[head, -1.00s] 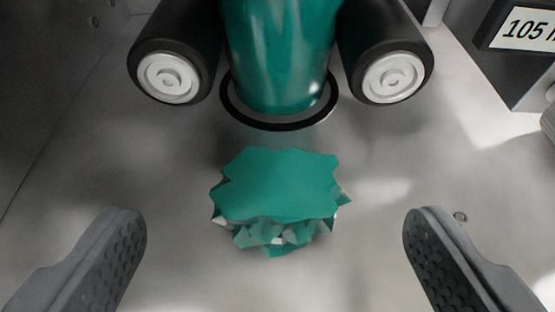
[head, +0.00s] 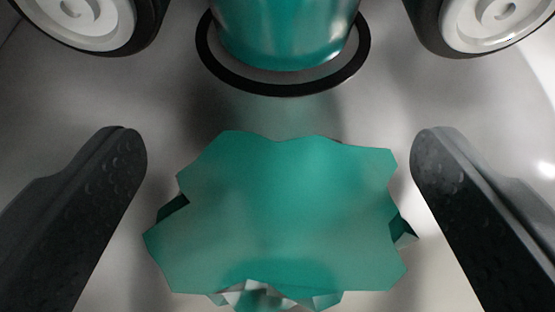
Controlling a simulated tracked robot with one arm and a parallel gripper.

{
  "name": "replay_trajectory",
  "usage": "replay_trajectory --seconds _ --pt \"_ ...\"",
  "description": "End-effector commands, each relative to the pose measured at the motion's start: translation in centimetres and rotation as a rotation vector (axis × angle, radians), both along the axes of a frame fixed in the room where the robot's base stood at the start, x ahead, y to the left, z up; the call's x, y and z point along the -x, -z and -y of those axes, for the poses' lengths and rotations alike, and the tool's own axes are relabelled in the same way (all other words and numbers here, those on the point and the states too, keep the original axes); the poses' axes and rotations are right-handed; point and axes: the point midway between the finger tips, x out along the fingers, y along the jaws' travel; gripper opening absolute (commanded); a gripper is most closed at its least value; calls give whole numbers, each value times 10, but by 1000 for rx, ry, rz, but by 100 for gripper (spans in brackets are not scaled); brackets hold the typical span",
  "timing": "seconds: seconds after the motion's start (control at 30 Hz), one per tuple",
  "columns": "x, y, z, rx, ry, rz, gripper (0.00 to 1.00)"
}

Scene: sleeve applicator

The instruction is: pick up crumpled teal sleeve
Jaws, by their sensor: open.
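The crumpled teal sleeve (head: 285,215) fills the lower middle of the head view, with a flat jagged top face and crinkled folds along its lower edge. My gripper (head: 278,150) is open, with one dark textured finger on the left of the sleeve and one on the right. The sleeve lies between the fingers in the picture. A gap shows beside the left fingertip, and the right finger is close to the sleeve's right edge. I cannot tell whether the fingers are level with it in depth.
A teal cylinder (head: 287,35) stands just beyond the sleeve inside a black ring (head: 283,88) on the grey metal surface (head: 160,95). Two black rollers with pale end caps flank it, the left roller (head: 85,20) and the right roller (head: 490,20). Bare surface lies between ring and sleeve.

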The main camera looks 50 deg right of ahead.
Motion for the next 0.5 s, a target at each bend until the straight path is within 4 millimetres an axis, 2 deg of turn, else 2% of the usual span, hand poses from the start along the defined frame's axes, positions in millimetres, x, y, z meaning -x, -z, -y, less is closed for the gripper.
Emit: replay_trajectory --seconds 0.13,0.17,0.3,0.5 --pt "0 0 0 0 0 0 83" --pt "0 0 0 0 0 0 77" --pt "0 0 0 0 0 0 38" --pt "0 0 0 0 0 0 36"
